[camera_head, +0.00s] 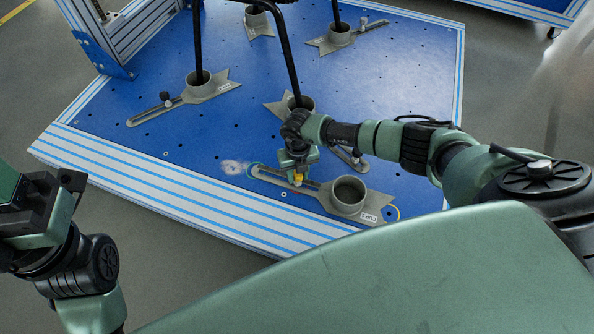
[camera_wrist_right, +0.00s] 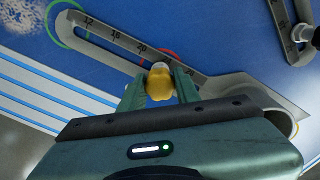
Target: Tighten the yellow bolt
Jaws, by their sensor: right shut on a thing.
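The yellow bolt (camera_wrist_right: 160,85) sits in the slotted arm of a grey metal clamp plate (camera_wrist_right: 130,58), between the fingers of my right gripper (camera_wrist_right: 160,92). In the head view the right gripper (camera_head: 297,178) is over the slot, pointing down, shut on the yellow bolt (camera_head: 297,179), which is mostly hidden. The clamp plate (camera_head: 316,198) lies near the front edge of the blue platform and has an empty round cup (camera_head: 349,194). My left gripper (camera_head: 33,205) is at the left edge, away from the platform, its fingers not clear to see.
The blue platform (camera_head: 215,125) holds several other cup plates, including one at left (camera_head: 215,88) and one at upper right (camera_head: 365,30). Black chair legs (camera_head: 285,55) stand in some cups. A dark-knobbed bolt (camera_head: 357,155) is close to my right gripper. Grey floor surrounds the platform.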

